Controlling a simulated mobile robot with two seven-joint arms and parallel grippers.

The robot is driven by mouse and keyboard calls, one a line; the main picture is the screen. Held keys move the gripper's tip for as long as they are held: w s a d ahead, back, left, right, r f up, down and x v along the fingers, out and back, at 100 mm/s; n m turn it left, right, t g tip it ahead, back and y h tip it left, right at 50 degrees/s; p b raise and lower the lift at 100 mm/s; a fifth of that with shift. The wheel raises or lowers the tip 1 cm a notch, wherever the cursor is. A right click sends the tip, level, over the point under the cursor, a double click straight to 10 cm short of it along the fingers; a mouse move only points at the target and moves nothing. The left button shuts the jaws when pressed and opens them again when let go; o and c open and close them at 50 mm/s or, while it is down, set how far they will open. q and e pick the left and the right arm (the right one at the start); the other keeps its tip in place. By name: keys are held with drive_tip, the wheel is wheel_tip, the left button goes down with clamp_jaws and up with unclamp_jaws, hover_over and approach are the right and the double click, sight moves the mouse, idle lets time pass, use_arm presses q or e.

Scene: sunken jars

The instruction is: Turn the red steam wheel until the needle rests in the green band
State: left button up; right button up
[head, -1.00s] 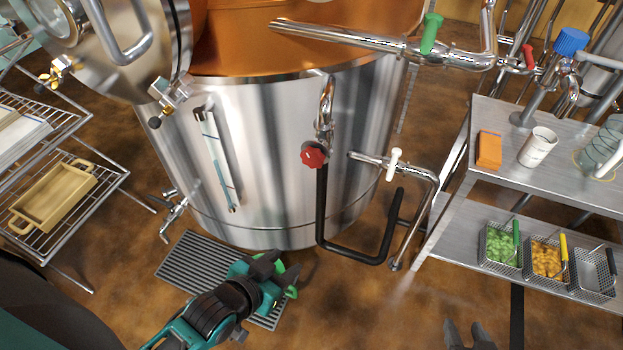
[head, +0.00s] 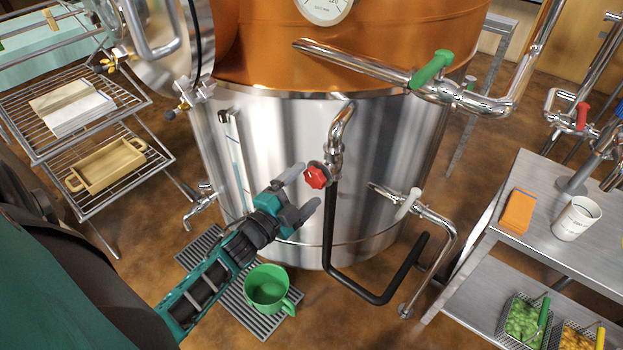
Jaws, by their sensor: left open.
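The red steam wheel (head: 316,176) sits on a chrome pipe in front of the steel kettle (head: 385,150). My left gripper (head: 306,188) is open, its two fingers pointing at the wheel from the lower left. The wheel appears to be just past the fingertips; I cannot tell whether they touch it. The round white gauge (head: 325,8) is at the top edge, cut off by the frame. Its needle and green band cannot be made out. My right gripper is not in view.
A green mug (head: 267,287) stands on the floor grate (head: 207,243) below my left arm. A black pipe (head: 333,235) runs down from the wheel. A green-handled valve pipe (head: 432,68) crosses above. A steel bench (head: 515,258) stands right, a wire rack (head: 123,107) left.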

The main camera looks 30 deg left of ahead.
sight(313, 180)
use_arm(q)
drive_tip(key=shift+w, duration=0.7)
drive_tip(key=shift+s, duration=0.15)
drive_tip(key=shift+w+d, duration=0.15)
drive_tip(key=shift+w, duration=1.35)
